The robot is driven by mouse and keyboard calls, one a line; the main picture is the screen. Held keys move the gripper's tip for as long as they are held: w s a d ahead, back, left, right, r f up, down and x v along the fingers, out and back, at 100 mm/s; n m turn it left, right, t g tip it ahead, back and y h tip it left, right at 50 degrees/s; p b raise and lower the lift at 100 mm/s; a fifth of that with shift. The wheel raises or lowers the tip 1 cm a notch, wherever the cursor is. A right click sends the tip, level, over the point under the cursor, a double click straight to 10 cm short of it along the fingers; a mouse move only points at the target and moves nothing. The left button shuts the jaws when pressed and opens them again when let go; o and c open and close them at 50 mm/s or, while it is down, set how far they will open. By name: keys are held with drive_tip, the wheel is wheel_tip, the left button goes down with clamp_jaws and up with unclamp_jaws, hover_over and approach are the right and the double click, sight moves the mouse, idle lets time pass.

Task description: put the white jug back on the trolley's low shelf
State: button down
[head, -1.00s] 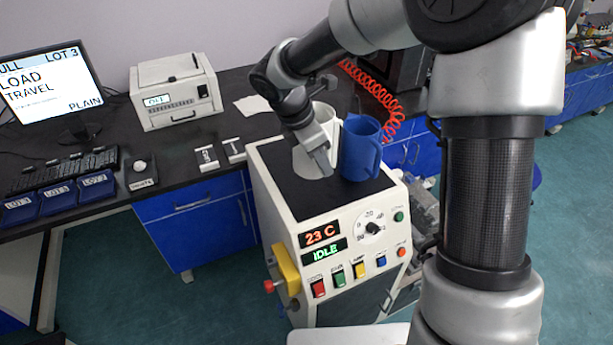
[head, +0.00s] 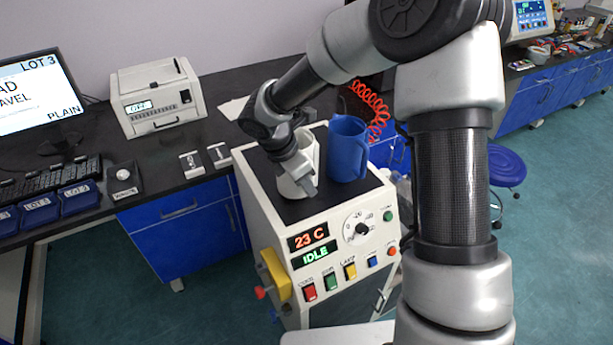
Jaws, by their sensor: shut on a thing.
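The white jug (head: 292,187) is at the left part of the black top of a white cabinet machine, left of a blue jug. My gripper (head: 308,188) is shut on the white jug at its near side. My gripper and wrist hide part of the jug. I cannot tell whether its base touches the black top. The trolley and its low shelf cannot be made out clearly in this view.
The blue jug (head: 346,150) stands close to the right of the white jug. The white machine (head: 265,215) reads 23 C and IDLE. A dark bench (head: 160,185) with a printer-like box (head: 157,97) lies left. A blue stool (head: 507,167) stands on open floor at right.

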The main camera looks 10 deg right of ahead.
drive_tip(key=shift+w+f, duration=0.1)
drive_tip(key=shift+f, duration=0.45)
drive_tip(key=c, duration=1.8)
unclamp_jaws()
drive_tip(key=shift+f, duration=0.2)
drive_tip(key=shift+o, duration=0.2)
drive_tip(key=v, duration=1.2)
drive_tip(key=shift+r+p, duration=0.15)
drive_tip(key=shift+p, duration=0.15)
